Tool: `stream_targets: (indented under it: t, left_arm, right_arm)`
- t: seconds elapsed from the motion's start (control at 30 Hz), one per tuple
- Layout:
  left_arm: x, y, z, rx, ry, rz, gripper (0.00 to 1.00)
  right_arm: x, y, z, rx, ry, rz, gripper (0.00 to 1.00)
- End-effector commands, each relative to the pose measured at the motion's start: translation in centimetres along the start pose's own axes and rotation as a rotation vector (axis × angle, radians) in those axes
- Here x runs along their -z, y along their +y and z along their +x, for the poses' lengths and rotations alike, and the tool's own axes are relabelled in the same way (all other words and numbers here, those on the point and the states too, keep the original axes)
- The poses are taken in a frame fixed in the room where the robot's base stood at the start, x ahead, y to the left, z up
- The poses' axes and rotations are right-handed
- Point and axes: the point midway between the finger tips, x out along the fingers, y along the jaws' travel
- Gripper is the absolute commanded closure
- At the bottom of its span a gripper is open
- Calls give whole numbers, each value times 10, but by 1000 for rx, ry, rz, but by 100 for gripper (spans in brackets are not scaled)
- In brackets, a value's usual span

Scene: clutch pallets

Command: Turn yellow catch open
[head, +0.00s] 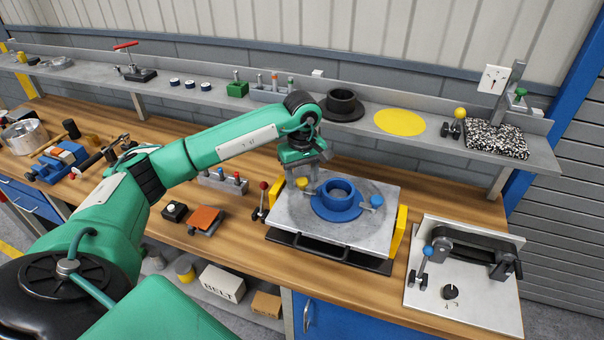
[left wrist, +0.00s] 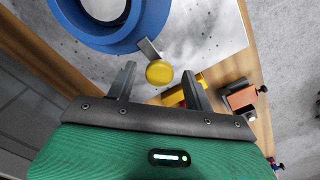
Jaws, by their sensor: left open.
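The yellow catch (head: 302,184) is a round yellow knob on a grey bar at the left side of the blue flanged ring (head: 338,208). The ring sits on a grey metal plate (head: 290,227). A blue catch (head: 376,201) is at the ring's right side. My left gripper (head: 307,186) is open over the yellow catch. In the left wrist view the yellow knob (left wrist: 159,73) shows between the fingertips (left wrist: 160,80) of my left gripper, with its bar reaching the blue ring (left wrist: 110,40). Contact with the fingers cannot be told. My right gripper is not in view.
Yellow blocks (head: 399,232) flank the plate. A red-knobbed lever (head: 262,200) and an orange pad (head: 206,219) stand to its left. A fixture with a black handle (head: 465,245) is at the right. A shelf (head: 440,142) with parts runs behind.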

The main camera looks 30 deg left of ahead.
Motion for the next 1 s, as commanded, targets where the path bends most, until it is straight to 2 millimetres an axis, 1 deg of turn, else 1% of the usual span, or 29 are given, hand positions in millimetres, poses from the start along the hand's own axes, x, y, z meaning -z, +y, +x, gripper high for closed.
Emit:
stream_targets:
  t: [0.17,0.2,0.37,0.4,0.43,0.63,0.77,1.0]
  left_arm:
    - [0,0,0,0,0,0,48]
    - [0,0,0,0,0,0,50]
    - [0,0,0,0,0,0,81]
    - [0,0,0,0,0,0,89]
    - [0,0,0,0,0,0,92]
    - [0,0,0,-1,0,-10,92]
    - [0,0,1,-2,1,-42,92]
    - [1,0,3,-3,1,-185,92]
  right_arm:
    - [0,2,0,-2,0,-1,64]
    - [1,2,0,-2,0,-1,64]
    - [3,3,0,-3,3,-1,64]
    - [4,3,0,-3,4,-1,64]
    - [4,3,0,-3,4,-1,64]
    - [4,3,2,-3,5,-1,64]
    - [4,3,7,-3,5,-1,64]
    - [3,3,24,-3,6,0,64]
